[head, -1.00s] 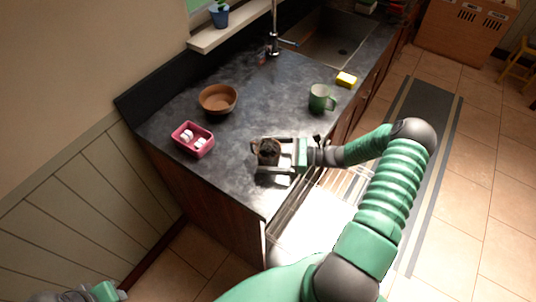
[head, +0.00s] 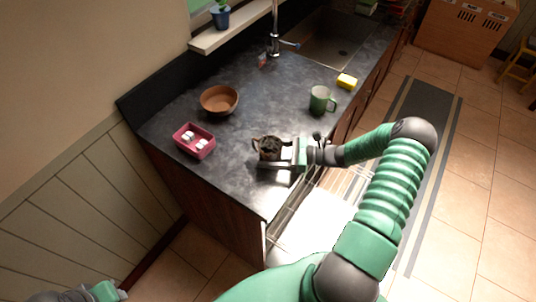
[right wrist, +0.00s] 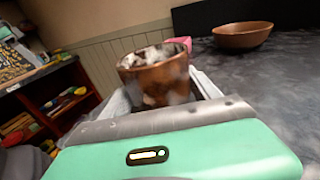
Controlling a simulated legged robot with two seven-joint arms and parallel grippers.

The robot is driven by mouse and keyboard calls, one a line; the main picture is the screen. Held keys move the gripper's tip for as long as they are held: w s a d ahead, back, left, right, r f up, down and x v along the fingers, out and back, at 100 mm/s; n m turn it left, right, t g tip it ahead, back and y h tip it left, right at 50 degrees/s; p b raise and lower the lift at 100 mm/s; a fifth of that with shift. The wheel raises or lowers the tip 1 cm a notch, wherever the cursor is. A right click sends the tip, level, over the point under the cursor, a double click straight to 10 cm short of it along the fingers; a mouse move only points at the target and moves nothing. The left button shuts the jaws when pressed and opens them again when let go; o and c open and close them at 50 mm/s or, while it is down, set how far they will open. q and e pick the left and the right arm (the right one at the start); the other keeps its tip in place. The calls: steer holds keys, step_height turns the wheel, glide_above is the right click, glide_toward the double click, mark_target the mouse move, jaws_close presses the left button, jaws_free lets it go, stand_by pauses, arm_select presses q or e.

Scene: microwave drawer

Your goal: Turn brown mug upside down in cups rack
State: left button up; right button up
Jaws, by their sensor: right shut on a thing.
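The brown mug (head: 268,147) stands near the front edge of the dark counter in the head view, its dark inside showing. My right gripper (head: 274,152) reaches in from the right, shut on the mug with its fingers along the sides. In the right wrist view the mug (right wrist: 156,76) appears between the fingers, opening up, with bright patches on its brown surface. The pulled-out rack (head: 349,184) lies below the counter edge, partly hidden by my right arm. My left gripper (head: 108,291) is at the bottom left corner, its fingers unclear.
A green mug (head: 320,101) and a yellow sponge (head: 347,80) lie further back on the counter. A brown bowl (head: 219,99) and a pink box (head: 194,140) with white items stand left of the gripper. The sink (head: 335,45) is at the back.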

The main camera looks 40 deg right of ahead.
mark_target(268, 144)
step_height(268, 144, up, 9)
steer(key=p, duration=0.7)
steer(key=shift+r, duration=0.1)
steer(key=m+p, duration=0.2)
steer(key=m, duration=0.1)
steer(key=shift+r, duration=0.1)
steer(key=shift+m+y, duration=0.3)
steer(key=shift+m, duration=0.5)
steer(key=shift+f+m, duration=0.25)
steer(key=shift+m, duration=0.15)
